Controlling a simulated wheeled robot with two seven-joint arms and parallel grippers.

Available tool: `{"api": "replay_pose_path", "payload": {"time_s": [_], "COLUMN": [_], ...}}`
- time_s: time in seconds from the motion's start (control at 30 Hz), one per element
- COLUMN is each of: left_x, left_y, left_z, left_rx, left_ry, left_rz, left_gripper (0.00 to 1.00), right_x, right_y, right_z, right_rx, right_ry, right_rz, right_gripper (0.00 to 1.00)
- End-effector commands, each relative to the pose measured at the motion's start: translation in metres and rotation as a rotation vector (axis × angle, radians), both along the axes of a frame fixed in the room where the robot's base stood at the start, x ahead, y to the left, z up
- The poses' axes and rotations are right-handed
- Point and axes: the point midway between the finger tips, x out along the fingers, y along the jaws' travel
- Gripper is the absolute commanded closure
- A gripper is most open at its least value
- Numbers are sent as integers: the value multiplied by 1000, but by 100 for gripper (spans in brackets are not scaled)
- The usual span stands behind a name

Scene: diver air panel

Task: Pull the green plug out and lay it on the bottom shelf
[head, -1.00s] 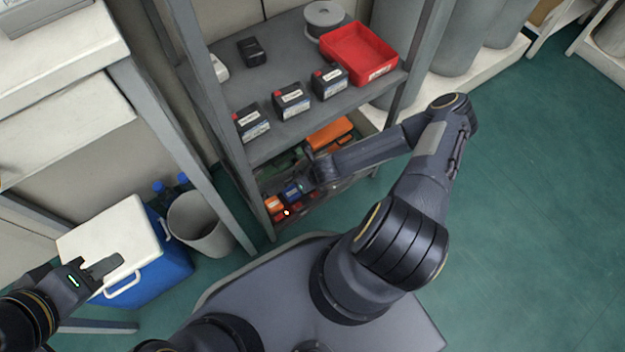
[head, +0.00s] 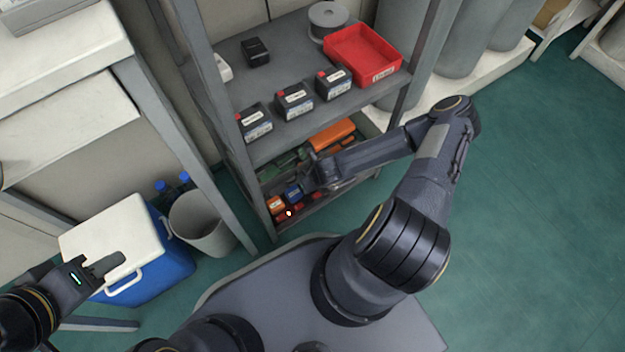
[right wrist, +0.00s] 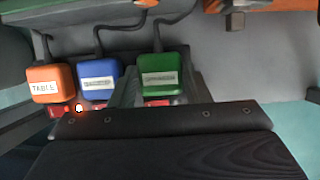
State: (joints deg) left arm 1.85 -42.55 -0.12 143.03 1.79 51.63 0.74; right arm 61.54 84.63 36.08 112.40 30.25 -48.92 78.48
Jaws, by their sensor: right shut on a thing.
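The green plug (right wrist: 160,75) stands in the right wrist view, right of the blue plug (right wrist: 98,80) and the orange plug (right wrist: 52,83). The orange one is labelled TABLE. A dark cable leaves the top of each. My right gripper (right wrist: 158,90) is shut on the green plug, its fingers at the plug's sides. I cannot tell whether the plug is still seated. In the head view my right gripper (head: 318,180) is inside the low shelf (head: 318,208) and hides the green plug. My left gripper (head: 106,266) is over the blue cooler, its jaw gap unclear.
Red switches sit below the plugs, one glowing (right wrist: 79,107). An orange case (head: 332,135) lies behind on the low shelf. The shelf above holds several black boxes (head: 295,102), a red bin (head: 362,55) and a spool (head: 328,18). A cooler (head: 165,275) and grey bin (head: 203,222) stand left.

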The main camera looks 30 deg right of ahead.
Motion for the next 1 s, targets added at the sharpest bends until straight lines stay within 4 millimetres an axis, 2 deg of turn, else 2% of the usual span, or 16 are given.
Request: {"api": "replay_pose_path", "payload": {"time_s": [1.0], "left_x": [0], "left_y": [0], "left_z": [22], "left_rx": [0], "left_ry": [0], "left_rz": [0], "left_gripper": [64], "right_x": [0], "right_y": [0], "right_z": [20], "right_rx": [0], "right_ry": [0], "right_rz": [0], "right_gripper": [85]}}
